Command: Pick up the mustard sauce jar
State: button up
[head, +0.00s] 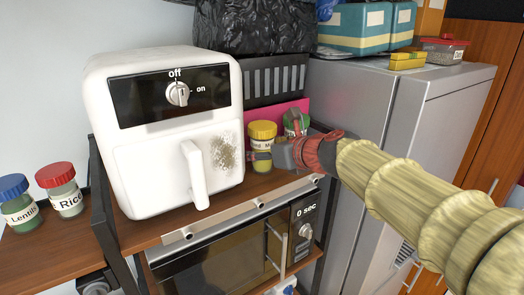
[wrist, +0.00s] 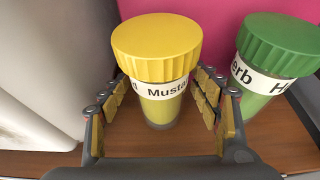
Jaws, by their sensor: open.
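The mustard jar (head: 262,138) has a yellow lid, a white label and yellow contents. It stands upright on the wooden shelf, just right of the white air fryer. In the wrist view the mustard jar (wrist: 160,60) is in the middle, with "Musta" readable on its label. My gripper (wrist: 159,112) is open, with one finger on each side of the jar's body. A small gap shows between the right finger and the jar; contact on the left is unclear. In the head view my gripper (head: 283,155) reaches in from the right and partly covers the jar's lower part.
A green-lidded herb jar (wrist: 280,50) stands close on the right, beside the right finger. The white air fryer (head: 165,130) stands close on the left. A pink panel (head: 290,107) is behind. A microwave (head: 240,245) is below the shelf, and a grey fridge (head: 375,110) is on the right.

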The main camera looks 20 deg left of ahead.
aim_at(262, 125)
jog(key=shift+s+d, duration=0.1)
jog(key=shift+c, duration=1.7)
jog(key=shift+r, duration=0.1)
jog(key=c, duration=1.2)
notch_tip(262, 125, up, 10)
jog(key=shift+r+p, duration=0.1)
jog(key=shift+p, duration=1.1)
jog(key=shift+c, duration=0.2)
jog(key=o, duration=1)
jog(key=c, duration=1)
notch_tip(262, 125, up, 5)
jog(key=p, duration=0.5)
grip_shut()
